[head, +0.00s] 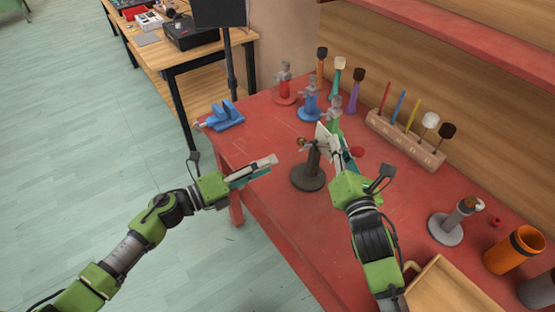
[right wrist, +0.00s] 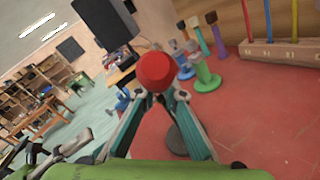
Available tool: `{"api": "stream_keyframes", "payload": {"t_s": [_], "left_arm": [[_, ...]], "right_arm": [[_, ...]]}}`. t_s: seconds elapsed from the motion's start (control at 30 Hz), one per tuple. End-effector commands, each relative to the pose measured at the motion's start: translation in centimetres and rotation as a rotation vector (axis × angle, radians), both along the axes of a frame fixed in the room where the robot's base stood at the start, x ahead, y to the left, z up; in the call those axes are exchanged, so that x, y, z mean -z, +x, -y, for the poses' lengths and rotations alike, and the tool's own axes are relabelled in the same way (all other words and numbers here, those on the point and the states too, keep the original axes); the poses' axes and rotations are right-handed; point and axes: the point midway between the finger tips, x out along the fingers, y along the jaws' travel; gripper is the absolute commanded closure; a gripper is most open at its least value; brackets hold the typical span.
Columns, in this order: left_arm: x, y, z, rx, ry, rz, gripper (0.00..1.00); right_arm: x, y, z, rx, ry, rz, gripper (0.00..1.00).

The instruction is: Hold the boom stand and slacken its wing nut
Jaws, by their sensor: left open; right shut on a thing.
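The boom stand (head: 308,178) stands upright on the red table, with a round dark base and a short dark post. A small brass-coloured part, perhaps the wing nut (head: 303,143), shows at the left of its top.
A blue vise (head: 226,118) sits at the table's left corner. Red (head: 284,92), blue (head: 309,106) and green stands stand behind. A wooden mallet rack (head: 405,140), grey stand (head: 446,226), orange cup (head: 514,250) and wooden tray (head: 448,290) lie right. Floor is clear at left.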

Motion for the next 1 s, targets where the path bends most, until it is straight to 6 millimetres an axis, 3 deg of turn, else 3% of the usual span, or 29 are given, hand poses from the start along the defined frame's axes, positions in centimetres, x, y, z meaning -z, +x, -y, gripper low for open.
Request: {"api": "stream_keyframes", "payload": {"t_s": [0.03,0.47,0.5,0.57,1.0], "left_arm": [[0.05,-0.26,-0.29,0.001,0.000,0.000,0.54],[-0.03,-0.42,-0.57,0.000,-0.001,0.001,0.54],[-0.03,-0.42,-0.57,0.000,-0.001,0.001,0.54],[-0.02,-0.42,-0.56,0.000,-0.001,0.001,0.54],[-0.06,-0.41,-0.55,0.000,-0.001,0.001,0.54]], "right_arm": [[0.81,-0.08,0.07,0.002,-0.001,-0.018,1.00],[0.82,-0.08,0.07,0.002,-0.001,-0.018,1.00],[0.82,-0.08,0.07,0.002,-0.001,-0.018,0.83],[0.75,-0.07,0.05,0.002,-0.001,-0.016,0.71],[0.26,-0.76,0.16,0.001,-0.002,-0.005,0.71]]}}
